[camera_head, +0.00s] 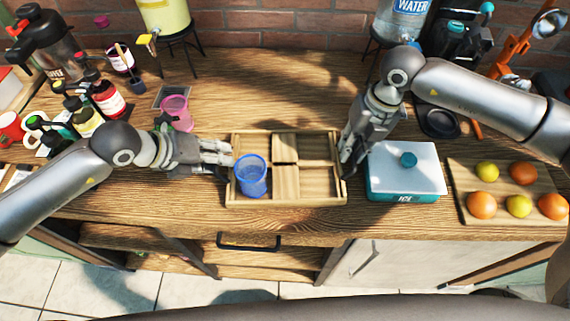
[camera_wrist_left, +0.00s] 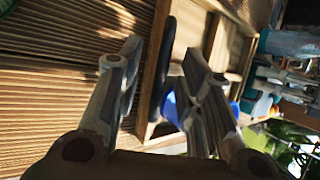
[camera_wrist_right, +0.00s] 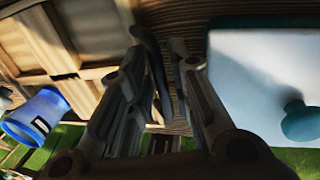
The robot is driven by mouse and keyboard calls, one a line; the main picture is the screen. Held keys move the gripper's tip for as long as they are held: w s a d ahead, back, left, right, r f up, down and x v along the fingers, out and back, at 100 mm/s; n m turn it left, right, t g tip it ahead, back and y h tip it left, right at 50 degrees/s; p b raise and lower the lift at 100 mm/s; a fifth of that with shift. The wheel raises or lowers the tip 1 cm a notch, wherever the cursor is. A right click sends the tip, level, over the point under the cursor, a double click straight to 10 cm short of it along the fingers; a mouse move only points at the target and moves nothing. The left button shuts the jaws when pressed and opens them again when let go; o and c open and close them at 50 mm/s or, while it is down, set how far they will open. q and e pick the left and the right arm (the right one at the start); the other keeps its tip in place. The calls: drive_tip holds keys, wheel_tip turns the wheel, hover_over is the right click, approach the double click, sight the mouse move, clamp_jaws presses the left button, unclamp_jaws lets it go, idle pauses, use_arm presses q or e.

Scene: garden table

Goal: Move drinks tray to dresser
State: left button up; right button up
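The drinks tray (camera_head: 285,204) is a light wooden tray with dividers, flat on the wooden counter at its middle. A blue cup (camera_head: 251,178) stands in its front left compartment; the other compartments look empty. The tray has a dark handle at each end, seen in the left wrist view (camera_wrist_left: 166,70) and right wrist view. My left gripper (camera_head: 230,155) is at the tray's left end, its fingers open on either side of the handle (camera_wrist_left: 160,65). My right gripper (camera_head: 347,165) points down at the right end, fingers slightly apart with the handle between them (camera_wrist_right: 155,60).
A teal ice box (camera_head: 400,190) with white lid stands close right of the tray. A fruit board (camera_head: 466,205) is further right. A pink cup (camera_head: 177,115) and bottles (camera_head: 105,98) are at left. Drink dispensers (camera_head: 165,15) stand behind. Counter behind the tray is clear.

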use_arm(q)
drive_tip(key=shift+w+d+f, duration=0.15)
drive_tip(key=shift+d+f, duration=0.1)
drive_tip(key=shift+f, duration=0.1)
use_arm(e)
drive_tip(key=shift+a+f, duration=0.1)
drive_tip(key=shift+f, duration=0.4)
use_arm(q)
drive_tip(key=c, duration=0.4)
use_arm(e)
drive_tip(key=c, duration=0.4)
use_arm(q)
clamp_jaws()
use_arm(e)
clamp_jaws()
